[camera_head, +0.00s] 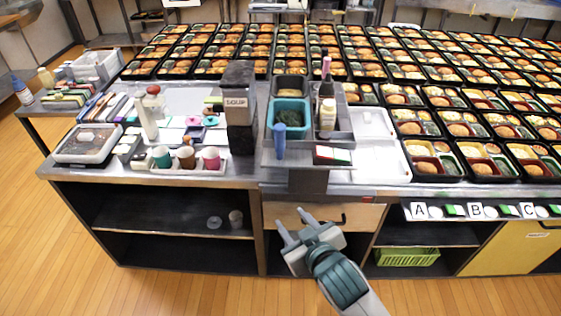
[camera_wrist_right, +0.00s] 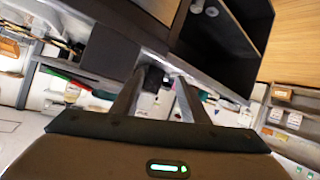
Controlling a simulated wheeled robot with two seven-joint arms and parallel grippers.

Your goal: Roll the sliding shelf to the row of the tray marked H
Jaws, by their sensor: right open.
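The sliding shelf (camera_head: 345,118) is a grey unit over the counter, holding a teal bin of dark green food, bottles and a small red, white and green box. A dark block (camera_head: 308,181) hangs below its front edge. Marker cards A (camera_head: 418,211), B (camera_head: 476,211) and C (camera_head: 527,211) stand along the counter's right front edge; no card H is visible. My right gripper (camera_head: 291,221) is open and empty, below and in front of the shelf, before a wooden drawer front. Its fingers also show in the right wrist view (camera_wrist_right: 158,84). My left gripper is not in view.
Rows of filled bento trays (camera_head: 440,125) cover the counter's back and right. Empty white trays (camera_head: 378,165) lie just right of the shelf. A green basket (camera_head: 407,257) sits below.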

